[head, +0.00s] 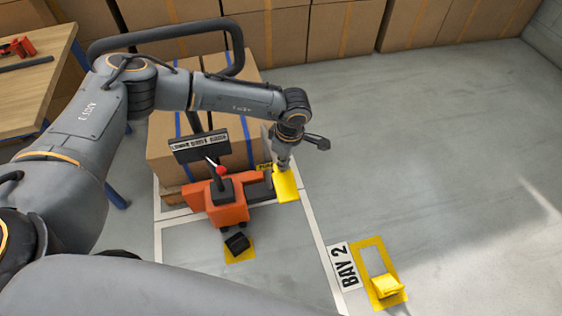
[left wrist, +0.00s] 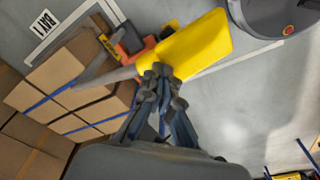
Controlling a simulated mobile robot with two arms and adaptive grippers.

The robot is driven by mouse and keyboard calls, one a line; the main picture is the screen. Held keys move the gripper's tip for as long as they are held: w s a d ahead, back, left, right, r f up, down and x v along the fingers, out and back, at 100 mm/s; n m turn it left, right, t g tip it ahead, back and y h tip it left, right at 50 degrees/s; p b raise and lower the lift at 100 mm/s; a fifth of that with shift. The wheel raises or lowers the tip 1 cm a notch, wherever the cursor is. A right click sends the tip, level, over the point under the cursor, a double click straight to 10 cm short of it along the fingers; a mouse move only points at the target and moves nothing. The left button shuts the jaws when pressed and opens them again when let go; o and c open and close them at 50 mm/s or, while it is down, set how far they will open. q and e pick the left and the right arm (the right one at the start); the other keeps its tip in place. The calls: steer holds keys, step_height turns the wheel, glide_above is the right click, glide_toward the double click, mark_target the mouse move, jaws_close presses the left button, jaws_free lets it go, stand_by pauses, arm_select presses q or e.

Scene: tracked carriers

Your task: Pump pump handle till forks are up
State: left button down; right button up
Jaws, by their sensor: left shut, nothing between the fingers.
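An orange pallet truck (head: 228,208) stands at the loaded boxes, with a black looped handle (head: 165,32) above it. A yellow pedal-like plate (head: 286,186) sticks out at the truck's right side; it looms large in the left wrist view (left wrist: 195,48). I cannot tell which of the two is the pump handle. My left gripper (head: 283,166) is shut and empty, right at the yellow plate. In the left wrist view its fingertips (left wrist: 161,72) overlap the plate's edge; contact is unclear. The forks are hidden under the load. My right gripper is out of view.
Strapped cardboard boxes (head: 166,147) rest on the truck's load side. More boxes (head: 335,30) line the back. A wooden table (head: 35,88) stands at left. A yellow bracket (head: 387,286) lies by the BAY 2 marking. The floor at right is clear.

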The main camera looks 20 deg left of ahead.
arm_select(q)
steer(key=shift+r, duration=0.1)
steer(key=shift+s+d+r, duration=0.2)
steer(key=shift+d+r, duration=0.05)
steer(key=shift+d, duration=0.5)
steer(key=shift+s+d+r, duration=0.15)
steer(key=shift+d+r, duration=0.05)
steer(key=shift+d, duration=0.55)
steer(key=shift+r, duration=0.1)
step_height(320, 180, up, 12)
steer(key=d, duration=0.1)
steer(key=shift+s, duration=0.15)
steer(key=shift+d, duration=0.15)
